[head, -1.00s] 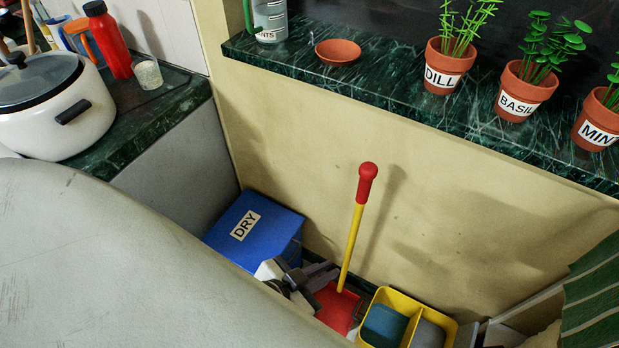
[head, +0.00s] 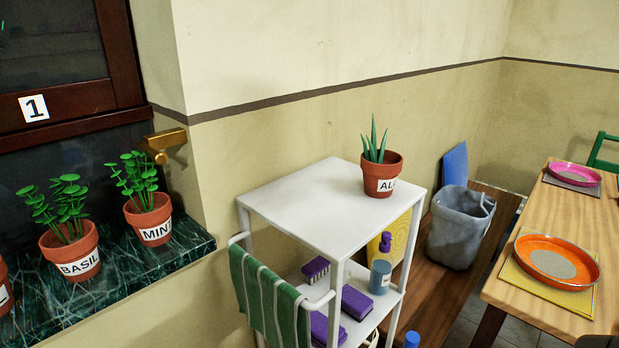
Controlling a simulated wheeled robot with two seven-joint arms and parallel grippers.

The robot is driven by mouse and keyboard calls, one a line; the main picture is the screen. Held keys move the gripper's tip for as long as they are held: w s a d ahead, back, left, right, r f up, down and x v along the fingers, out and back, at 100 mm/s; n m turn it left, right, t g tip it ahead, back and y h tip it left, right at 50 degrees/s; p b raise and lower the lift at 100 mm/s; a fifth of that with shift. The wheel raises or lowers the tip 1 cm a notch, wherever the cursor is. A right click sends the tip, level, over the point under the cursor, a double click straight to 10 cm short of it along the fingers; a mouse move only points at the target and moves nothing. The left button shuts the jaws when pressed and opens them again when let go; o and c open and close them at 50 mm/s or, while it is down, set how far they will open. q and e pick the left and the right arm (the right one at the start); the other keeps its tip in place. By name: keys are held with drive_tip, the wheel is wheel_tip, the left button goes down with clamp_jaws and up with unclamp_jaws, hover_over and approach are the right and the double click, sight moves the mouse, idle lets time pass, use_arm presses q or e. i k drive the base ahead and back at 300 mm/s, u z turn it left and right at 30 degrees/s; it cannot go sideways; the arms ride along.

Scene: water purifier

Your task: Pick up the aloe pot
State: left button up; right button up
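The aloe pot (head: 380,180) is a terracotta pot with a white label, partly turned away, and spiky green leaves. It stands upright on the top shelf of a white cart (head: 310,210), near the shelf's far right corner. Neither of my grippers shows clearly in the head view, so I cannot see where they are relative to the pot.
Basil (head: 72,255) and mint (head: 149,218) pots stand on the green marble sill (head: 180,250) at left. A striped towel (head: 270,300) hangs on the cart's handle. A grey bin (head: 458,230) and a wooden table (head: 540,310) with plates are at right. The cart's top is otherwise clear.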

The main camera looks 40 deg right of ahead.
sight(381, 168)
drive_tip(key=z, duration=1.65)
